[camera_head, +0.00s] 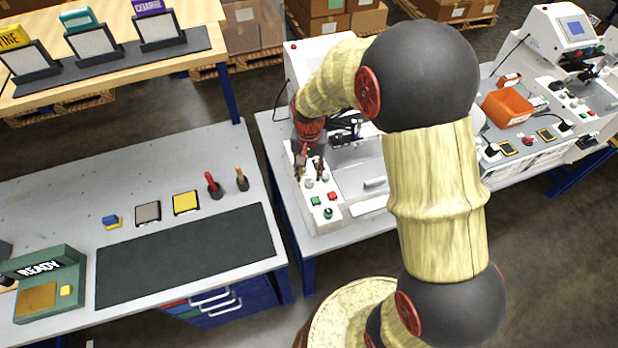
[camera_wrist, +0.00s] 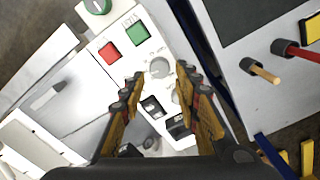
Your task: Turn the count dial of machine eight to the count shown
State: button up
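A white machine (camera_head: 350,165) stands under my arm. Its control panel shows in the wrist view with a round grey dial (camera_wrist: 160,67), which also shows in the head view (camera_head: 309,183). My gripper (camera_wrist: 161,76) is open, its two fingers apart in the wrist view with the grey dial between or just beyond the tips. I cannot tell whether they touch it. In the head view my gripper (camera_head: 304,165) hangs over the panel. The dial's marks, the machine's number and any shown count are too small to read.
Beside the dial are a red button (camera_wrist: 110,53), a green button (camera_wrist: 137,33), a green knob (camera_wrist: 97,5) and dark switches (camera_wrist: 153,107). A left bench (camera_head: 180,150) holds a dark mat and a READY box (camera_head: 45,285).

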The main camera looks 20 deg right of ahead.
aim_at(309, 182)
notch_tip(309, 182, up, 8)
dwell(0.5)
jog(key=s+r+n+t+b, duration=0.2)
jog(key=s+r+n+b, duration=0.1)
jog(key=s, duration=0.8)
jog(key=s+r+n+t+b, duration=0.3)
jog(key=s+r+b, duration=0.2)
jog(key=s, duration=0.6)
jog(key=shift+t+b, duration=0.3)
jog(key=shift+b, duration=0.8)
